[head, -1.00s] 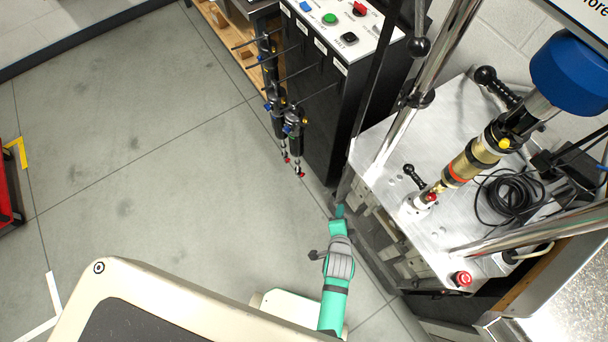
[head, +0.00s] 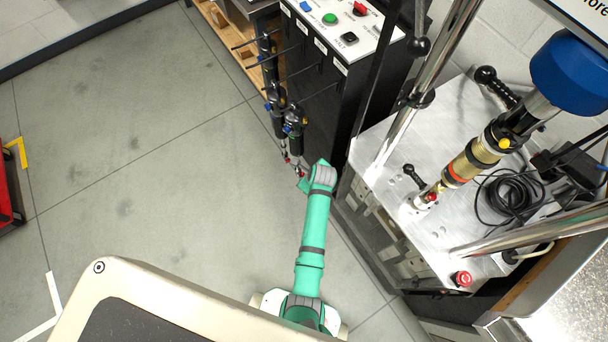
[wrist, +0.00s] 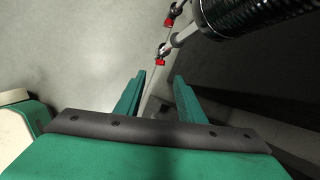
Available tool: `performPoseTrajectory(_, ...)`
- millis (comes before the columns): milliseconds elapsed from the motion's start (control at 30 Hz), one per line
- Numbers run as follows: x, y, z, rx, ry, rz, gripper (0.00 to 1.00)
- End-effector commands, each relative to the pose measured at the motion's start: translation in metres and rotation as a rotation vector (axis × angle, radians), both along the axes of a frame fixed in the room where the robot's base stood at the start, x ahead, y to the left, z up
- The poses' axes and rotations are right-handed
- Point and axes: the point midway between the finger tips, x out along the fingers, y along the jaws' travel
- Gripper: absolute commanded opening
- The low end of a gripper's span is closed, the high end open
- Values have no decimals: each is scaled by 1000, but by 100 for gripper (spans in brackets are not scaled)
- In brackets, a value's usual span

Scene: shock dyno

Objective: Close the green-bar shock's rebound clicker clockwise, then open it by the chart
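Several black shocks hang from rods on the side of a black cabinet; the nearest shock (head: 293,125) has a blue fitting, and a red knob (head: 299,172) at its lower end. I cannot make out a green bar on any of them. In the wrist view, a black shock (wrist: 262,14) enters from the top right, with a red knob (wrist: 162,61) on its silver end and a second red knob (wrist: 169,21) beyond. My gripper (wrist: 157,88) is open and empty, its fingers just short of the nearer knob. In the head view my gripper (head: 304,184) is near the shocks' lower ends.
The black cabinet (head: 327,110) stands right behind the shocks, with a button panel (head: 345,25) on top. To the right is the dyno's metal plate (head: 395,150) with chrome columns and a mounted gold shock (head: 470,160). The floor (head: 150,180) to the left is open.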

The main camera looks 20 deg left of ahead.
Motion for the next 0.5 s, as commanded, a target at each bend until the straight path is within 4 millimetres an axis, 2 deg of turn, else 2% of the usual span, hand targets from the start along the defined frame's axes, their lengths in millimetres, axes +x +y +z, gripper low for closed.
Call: performPoseTrajectory(500,25,21,-68,0,0,0,36)
